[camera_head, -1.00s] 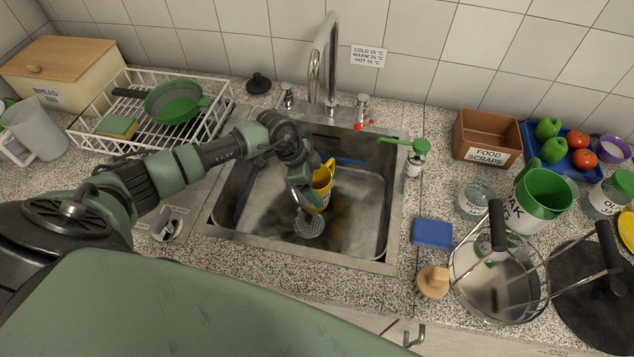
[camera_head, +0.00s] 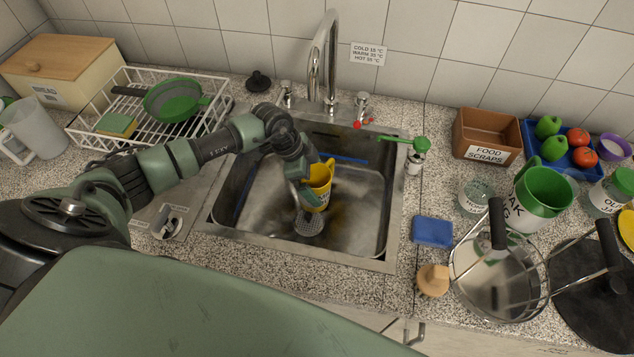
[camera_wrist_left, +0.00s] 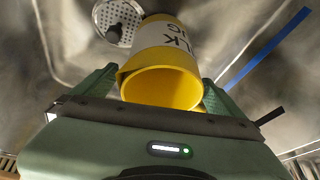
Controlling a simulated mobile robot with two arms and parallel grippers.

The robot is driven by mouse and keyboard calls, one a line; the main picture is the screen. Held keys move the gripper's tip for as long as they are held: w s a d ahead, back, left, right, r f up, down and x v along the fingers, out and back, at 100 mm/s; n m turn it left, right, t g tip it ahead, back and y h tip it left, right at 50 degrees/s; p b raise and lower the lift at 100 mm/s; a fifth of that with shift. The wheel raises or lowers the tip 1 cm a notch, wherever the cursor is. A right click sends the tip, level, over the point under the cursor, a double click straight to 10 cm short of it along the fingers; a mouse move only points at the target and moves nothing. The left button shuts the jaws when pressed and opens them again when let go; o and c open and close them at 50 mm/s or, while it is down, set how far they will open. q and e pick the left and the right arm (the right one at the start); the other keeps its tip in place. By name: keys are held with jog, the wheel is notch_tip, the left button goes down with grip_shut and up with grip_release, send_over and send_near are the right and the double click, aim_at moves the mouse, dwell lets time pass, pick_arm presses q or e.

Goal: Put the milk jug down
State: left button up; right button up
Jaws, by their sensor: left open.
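The milk jug (camera_head: 321,174) is yellow with a pale lettered label. It is inside the steel sink (camera_head: 365,218), just behind the round drain (camera_head: 309,226). My left gripper (camera_head: 312,197) reaches down into the sink at the jug. In the left wrist view the jug (camera_wrist_left: 163,85) has its open mouth towards the camera. The two green fingers of the open left gripper (camera_wrist_left: 160,95) stand on either side of it. I cannot tell whether the fingers touch the jug, or whether its base rests on the sink floor. My right gripper is not in view.
The tap (camera_head: 322,60) rises behind the sink. A white dish rack (camera_head: 84,133) stands on the left. A blue strip (camera_head: 343,158) lies in the sink.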

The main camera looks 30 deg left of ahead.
pick_arm(q)
jog(key=b+v, duration=0.1)
jog(key=v, duration=0.9)
jog(key=shift+r, duration=0.3)
jog(key=shift+s, duration=0.1)
